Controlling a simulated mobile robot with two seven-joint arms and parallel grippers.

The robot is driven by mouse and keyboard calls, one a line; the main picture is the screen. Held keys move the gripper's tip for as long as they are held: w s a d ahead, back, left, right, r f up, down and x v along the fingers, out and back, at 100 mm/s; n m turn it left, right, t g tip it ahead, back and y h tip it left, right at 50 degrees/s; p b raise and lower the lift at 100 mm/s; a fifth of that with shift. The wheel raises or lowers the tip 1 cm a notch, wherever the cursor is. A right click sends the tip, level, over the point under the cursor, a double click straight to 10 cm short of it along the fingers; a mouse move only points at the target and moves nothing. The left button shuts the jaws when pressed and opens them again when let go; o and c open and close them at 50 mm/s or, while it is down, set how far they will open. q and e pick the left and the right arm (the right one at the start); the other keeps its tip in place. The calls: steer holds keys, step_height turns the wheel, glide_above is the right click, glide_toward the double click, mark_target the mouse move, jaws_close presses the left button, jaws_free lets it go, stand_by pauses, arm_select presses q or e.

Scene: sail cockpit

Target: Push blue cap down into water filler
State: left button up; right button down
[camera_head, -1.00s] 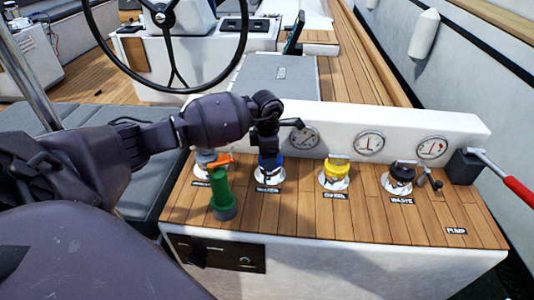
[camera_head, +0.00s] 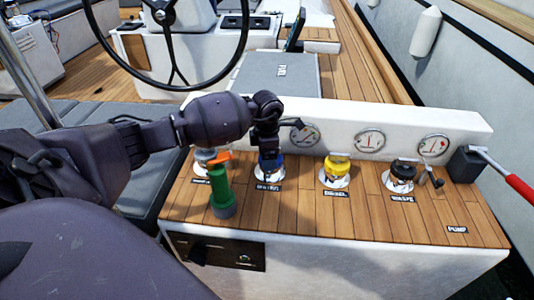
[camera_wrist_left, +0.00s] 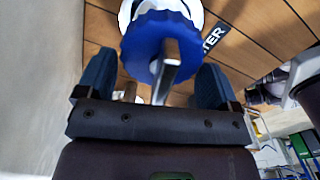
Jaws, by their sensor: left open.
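The blue cap (camera_wrist_left: 145,42) is at the water filler, whose white flange (camera_head: 271,178) sits on the teak top behind the WATER label. My left gripper (camera_head: 269,152) is above the cap, pointing down, and hides part of it in the head view. In the left wrist view, my gripper (camera_wrist_left: 154,72) has its two blue-padded fingers apart, with the cap's near edge and a grey bar between and ahead of them. I cannot tell whether they touch the cap or how deep the cap sits. My right gripper is not in view.
The yellow DIESEL cap (camera_head: 337,166) and black WASTE cap (camera_head: 401,172) are to the right. A white gauge panel (camera_head: 402,128) rises behind. A red-handled pump lever (camera_head: 515,188) is far right.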

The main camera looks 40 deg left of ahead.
arm_select(q)
steer(key=shift+r+p, duration=2.25)
steer(key=shift+r, duration=3.3)
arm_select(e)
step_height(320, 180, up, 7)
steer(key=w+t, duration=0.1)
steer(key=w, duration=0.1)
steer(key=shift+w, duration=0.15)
arm_select(q)
steer(key=shift+f, duration=0.1)
